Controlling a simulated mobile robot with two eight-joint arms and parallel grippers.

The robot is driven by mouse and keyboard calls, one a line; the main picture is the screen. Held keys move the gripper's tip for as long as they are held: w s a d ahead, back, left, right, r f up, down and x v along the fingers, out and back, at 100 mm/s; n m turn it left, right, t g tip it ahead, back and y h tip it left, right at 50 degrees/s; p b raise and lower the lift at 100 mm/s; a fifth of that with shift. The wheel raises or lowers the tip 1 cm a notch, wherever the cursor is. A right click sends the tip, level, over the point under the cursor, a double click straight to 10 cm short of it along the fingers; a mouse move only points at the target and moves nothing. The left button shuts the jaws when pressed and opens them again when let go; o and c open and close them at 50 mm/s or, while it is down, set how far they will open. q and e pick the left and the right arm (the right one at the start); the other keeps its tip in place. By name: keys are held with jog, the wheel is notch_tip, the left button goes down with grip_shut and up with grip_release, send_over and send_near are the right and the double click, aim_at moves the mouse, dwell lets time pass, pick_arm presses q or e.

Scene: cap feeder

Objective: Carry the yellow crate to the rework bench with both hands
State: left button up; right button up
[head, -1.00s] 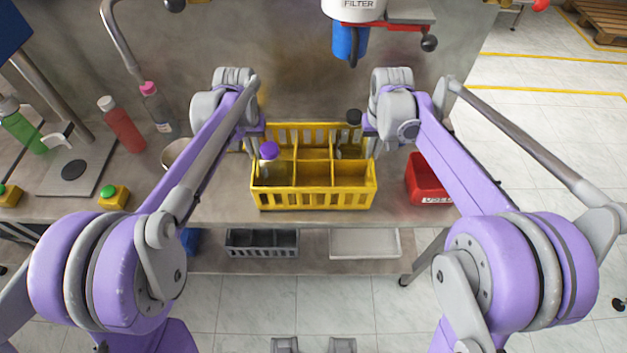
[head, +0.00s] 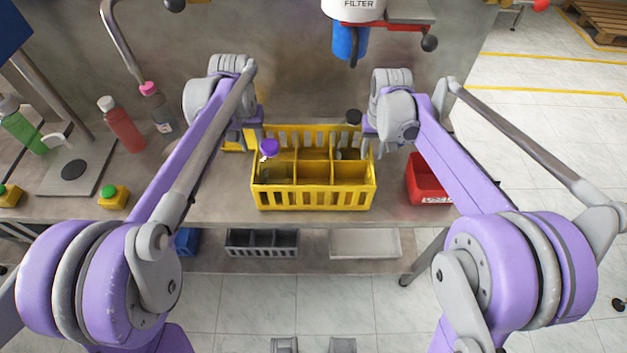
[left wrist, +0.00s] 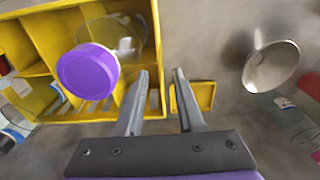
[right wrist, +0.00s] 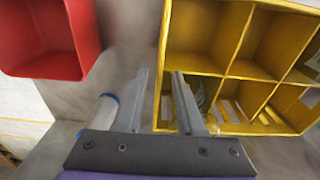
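The yellow crate (head: 312,199) stands on the grey workbench, divided into several compartments. A clear bottle with a purple cap (head: 269,148) is in its left part; a dark-capped bottle (head: 353,117) shows at the back right. My left gripper (head: 255,138) is at the crate's left end; in the left wrist view its parted fingers (left wrist: 158,75) lie either side of the end wall's line. My right gripper (head: 371,140) is at the right end; in the right wrist view its parted fingers (right wrist: 160,75) also flank the end wall. Contact cannot be told. I cannot identify the rework bench.
A red bin (head: 425,185) stands close right of the crate. Bottles, a scale (head: 68,185) and a green-button box (head: 113,196) are at the left. A metal funnel (left wrist: 268,68) lies near my left gripper. A grey divided tray (head: 262,242) and a white tray (head: 365,243) sit below.

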jog(key=shift+r, duration=0.3)
pick_arm(q)
notch_tip(320, 180, up, 9)
jog(key=shift+s+f, duration=0.15)
jog(key=shift+s, duration=0.15)
pick_arm(e)
notch_tip(320, 180, up, 12)
jog(key=shift+s+f, duration=0.25)
jog(key=shift+s, duration=0.2)
